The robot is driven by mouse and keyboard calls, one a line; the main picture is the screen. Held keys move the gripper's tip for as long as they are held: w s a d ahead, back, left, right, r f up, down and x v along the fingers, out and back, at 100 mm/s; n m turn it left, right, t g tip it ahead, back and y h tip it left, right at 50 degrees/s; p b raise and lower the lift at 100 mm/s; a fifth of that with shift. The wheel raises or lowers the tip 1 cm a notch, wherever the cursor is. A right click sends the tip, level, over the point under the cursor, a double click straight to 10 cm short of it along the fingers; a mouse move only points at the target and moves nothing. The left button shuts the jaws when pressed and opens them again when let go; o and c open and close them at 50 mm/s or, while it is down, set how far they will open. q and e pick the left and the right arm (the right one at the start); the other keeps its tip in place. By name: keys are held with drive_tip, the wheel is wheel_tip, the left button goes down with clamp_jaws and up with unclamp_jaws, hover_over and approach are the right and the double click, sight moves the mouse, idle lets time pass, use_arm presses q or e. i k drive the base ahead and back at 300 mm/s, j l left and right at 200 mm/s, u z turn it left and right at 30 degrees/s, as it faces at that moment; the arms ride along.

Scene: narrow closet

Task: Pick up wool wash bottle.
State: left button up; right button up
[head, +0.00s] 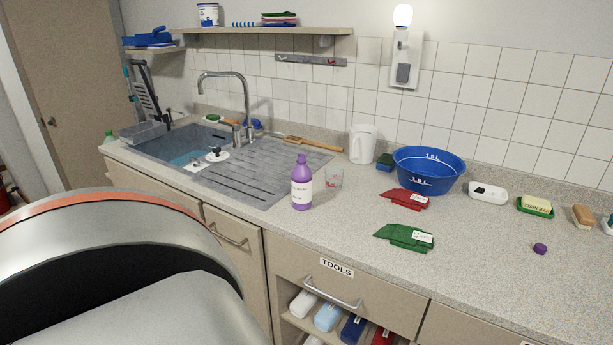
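A purple bottle (301,188) with a white label stands upright on the counter (340,225), just right of the sink's drainboard. The label is too small to read, but this is the only bottle of its kind standing on the worktop. A small purple cap-like piece (540,248) lies apart at the far right of the counter. Neither of my grippers shows in the head view. A large, rounded part of my own arm fills the lower left and hides the cabinet front there.
Red (405,199) and green (405,237) cloths lie further right, before a blue basin (429,169). The sink (185,150) with its tall tap is left. Below, a drawer marked TOOLS (340,285) sits above an open shelf.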

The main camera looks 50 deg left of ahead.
sight(301, 176)
drive_tip(key=u, duration=1.75)
